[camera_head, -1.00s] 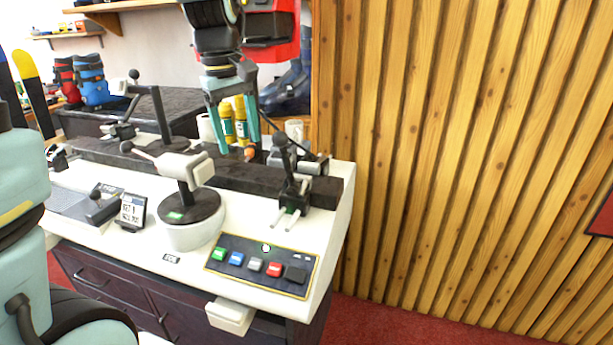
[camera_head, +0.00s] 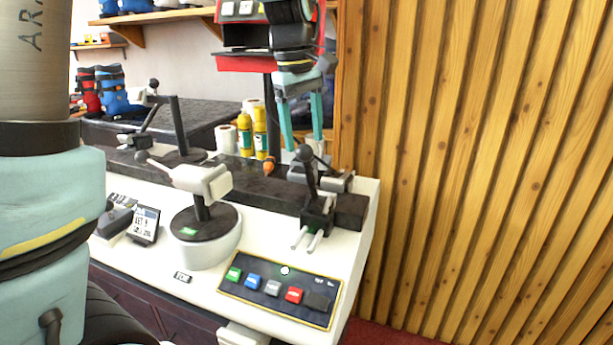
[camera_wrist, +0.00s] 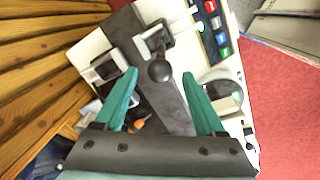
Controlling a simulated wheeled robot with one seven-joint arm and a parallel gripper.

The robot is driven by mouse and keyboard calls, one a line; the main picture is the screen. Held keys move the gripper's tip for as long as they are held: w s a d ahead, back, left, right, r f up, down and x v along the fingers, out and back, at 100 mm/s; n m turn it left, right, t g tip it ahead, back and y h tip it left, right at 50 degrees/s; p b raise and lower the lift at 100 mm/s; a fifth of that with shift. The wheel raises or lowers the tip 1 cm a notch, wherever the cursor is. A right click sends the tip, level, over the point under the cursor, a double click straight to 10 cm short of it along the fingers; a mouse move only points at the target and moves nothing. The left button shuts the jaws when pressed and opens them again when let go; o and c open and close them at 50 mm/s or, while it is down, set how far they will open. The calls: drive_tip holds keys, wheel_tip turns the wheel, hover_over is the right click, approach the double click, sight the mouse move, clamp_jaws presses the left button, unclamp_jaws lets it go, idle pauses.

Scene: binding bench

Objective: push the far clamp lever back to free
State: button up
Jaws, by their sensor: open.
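Two dark clamps with ball-topped levers sit on the bench rail. One clamp (camera_head: 318,215) is at the right end, its lever (camera_head: 309,175) upright with a slight lean; the other lever (camera_head: 146,115) stands at the left back. My gripper (camera_head: 303,143) is open and empty, its teal fingers pointing down by the right-end lever's knob. In the wrist view the knob (camera_wrist: 160,71) shows between and just beyond the fingertips (camera_wrist: 160,77), with the clamp (camera_wrist: 154,42) past it. Contact cannot be told. Which lever is the far one is not marked.
A white-headed device (camera_head: 205,182) on a round pedestal stands left of the right-end clamp. A button panel (camera_head: 281,290) lies in front. Yellow bottles (camera_head: 260,135) and paper rolls stand behind the rail (camera_head: 262,185). A slatted wood wall (camera_head: 460,180) rises to the right.

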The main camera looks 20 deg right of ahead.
sight(308, 178)
drive_tip(key=f, duration=0.7)
drive_tip(key=d+f+p, duration=0.1)
drive_tip(key=f, duration=0.2)
drive_tip(key=shift+w+d+f, duration=0.1)
drive_tip(key=shift+w+f, duration=0.05)
drive_tip(key=shift+f, duration=0.05)
clamp_jaws()
idle(1.1)
